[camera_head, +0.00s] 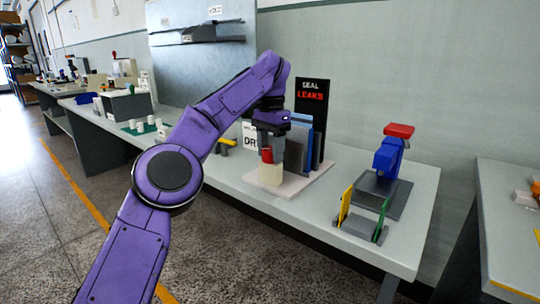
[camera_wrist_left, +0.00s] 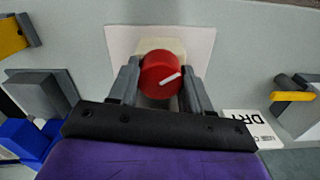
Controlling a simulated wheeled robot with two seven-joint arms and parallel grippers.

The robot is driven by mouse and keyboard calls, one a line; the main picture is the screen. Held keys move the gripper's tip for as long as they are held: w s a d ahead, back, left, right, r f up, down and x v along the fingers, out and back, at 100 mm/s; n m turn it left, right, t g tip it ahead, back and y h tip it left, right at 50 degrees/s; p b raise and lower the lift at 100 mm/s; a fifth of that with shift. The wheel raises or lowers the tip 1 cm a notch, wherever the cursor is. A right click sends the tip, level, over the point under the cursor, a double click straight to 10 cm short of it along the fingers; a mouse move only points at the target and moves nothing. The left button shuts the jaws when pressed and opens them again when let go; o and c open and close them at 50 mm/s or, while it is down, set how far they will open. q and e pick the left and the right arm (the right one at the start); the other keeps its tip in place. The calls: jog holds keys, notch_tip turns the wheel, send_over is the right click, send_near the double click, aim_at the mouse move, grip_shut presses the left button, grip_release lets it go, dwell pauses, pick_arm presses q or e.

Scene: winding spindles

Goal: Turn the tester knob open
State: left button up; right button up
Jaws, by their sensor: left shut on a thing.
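The tester is a pale block (camera_head: 271,175) on a light base plate, with a red knob (camera_head: 266,155) on it and a black display (camera_head: 311,110) reading "SEAL LEAKS" behind. In the left wrist view the red knob (camera_wrist_left: 158,76) sits between my fingers, its white mark pointing right and slightly up. My left gripper (camera_head: 268,142) comes down over the tester and is shut on the knob. The fingers of my left gripper (camera_wrist_left: 160,70) lie on either side of the knob. My right gripper is in neither view.
A "DRY" card (camera_head: 250,136) stands close behind my left gripper. A blue device with a red top (camera_head: 398,131) and a yellow-and-green stand (camera_head: 362,225) are to the right. Blue and grey panels (camera_head: 304,147) stand beside the tester. The bench front edge is near.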

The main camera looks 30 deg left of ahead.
aim_at(270, 148)
pick_arm(q)
jog(key=n+b, duration=0.1)
jog(key=n, duration=0.3)
jog(key=shift+n, duration=0.4)
jog(key=n, duration=0.2)
jog(key=shift+n, duration=2)
jog(key=o, duration=1.1)
jog(key=shift+c, duration=0.2)
notch_tip(270, 148, up, 11)
jog(key=p, duration=1)
jog(key=shift+f, duration=0.15)
jog(key=shift+f, duration=0.1)
